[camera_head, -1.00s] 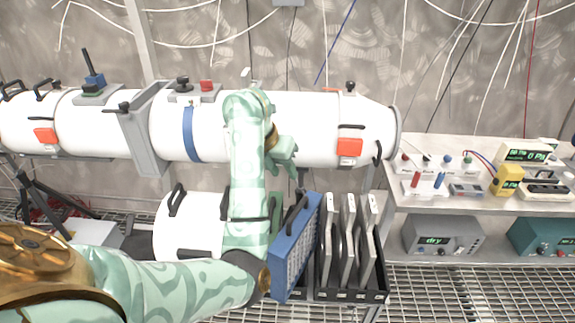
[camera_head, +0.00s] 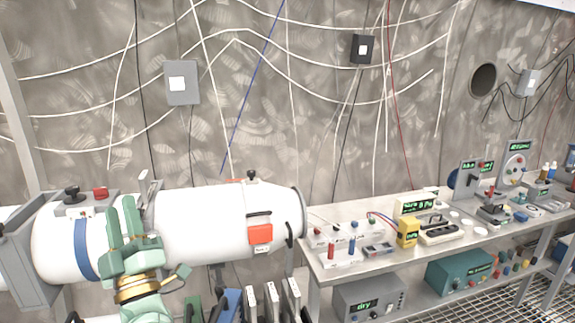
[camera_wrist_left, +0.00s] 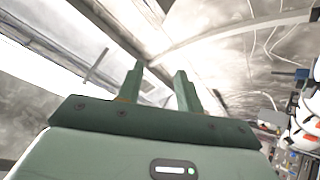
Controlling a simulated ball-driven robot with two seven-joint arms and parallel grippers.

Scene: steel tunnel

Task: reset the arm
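My left gripper (camera_head: 128,222) is raised in front of the white horizontal cylinder (camera_head: 200,228) in the head view, its pale green fingers pointing up. In the left wrist view the two green fingers (camera_wrist_left: 160,85) stand apart with nothing between them, so it is open and empty. Part of the cylinder behind the hand is hidden. My right gripper is in neither view.
A steel bench (camera_head: 322,268) with instruments stands to the right. A blue case (camera_head: 230,306) and several grey-white panels (camera_head: 270,300) are below the cylinder. Cables hang along the metal wall (camera_head: 330,60), with a grey box (camera_head: 182,83) on it.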

